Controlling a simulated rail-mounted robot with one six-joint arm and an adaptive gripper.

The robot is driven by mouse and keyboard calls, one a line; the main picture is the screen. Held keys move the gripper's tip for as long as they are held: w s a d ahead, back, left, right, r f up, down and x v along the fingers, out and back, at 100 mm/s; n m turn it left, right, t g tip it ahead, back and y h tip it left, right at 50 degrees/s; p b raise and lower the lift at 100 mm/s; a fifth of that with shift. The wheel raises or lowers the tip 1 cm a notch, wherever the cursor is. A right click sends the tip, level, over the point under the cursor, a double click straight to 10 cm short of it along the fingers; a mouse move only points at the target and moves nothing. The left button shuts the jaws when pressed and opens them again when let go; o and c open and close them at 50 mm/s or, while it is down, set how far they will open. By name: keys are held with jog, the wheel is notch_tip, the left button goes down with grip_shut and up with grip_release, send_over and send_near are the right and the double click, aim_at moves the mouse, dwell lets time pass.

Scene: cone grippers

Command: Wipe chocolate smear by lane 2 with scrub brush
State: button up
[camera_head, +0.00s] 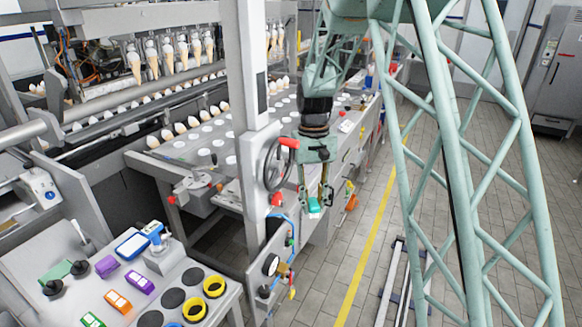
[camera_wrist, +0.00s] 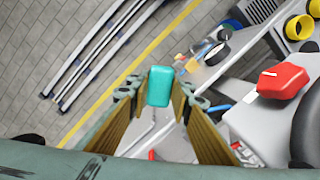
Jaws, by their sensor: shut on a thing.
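My gripper (camera_head: 316,203) hangs in front of the machine's side, pointing down. In the wrist view its two fingers (camera_wrist: 158,92) are closed around a teal block (camera_wrist: 159,86), which I take to be the scrub brush. The teal block also shows at the fingertips in the head view (camera_head: 314,206). The block is in the air, apart from any surface. The machine deck (camera_head: 225,120) has rows of white round lids and lane openings beyond my gripper. I cannot make out a chocolate smear or tell which lane is lane 2.
A grey post (camera_head: 245,90) and a handwheel with a red knob (camera_head: 289,143) stand left of my gripper. The red knob looms large in the wrist view (camera_wrist: 283,81). A side table (camera_head: 190,262) holds coloured boxes and yellow rings (camera_head: 214,286).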

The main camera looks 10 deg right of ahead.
jog(key=shift+w+a+r, duration=0.15)
jog(key=shift+a+r, duration=0.1)
jog(key=shift+r+p, duration=1.35)
jog(key=shift+p, duration=0.2)
jog(key=shift+a+r+p, duration=0.2)
jog(key=shift+r+p, duration=0.8)
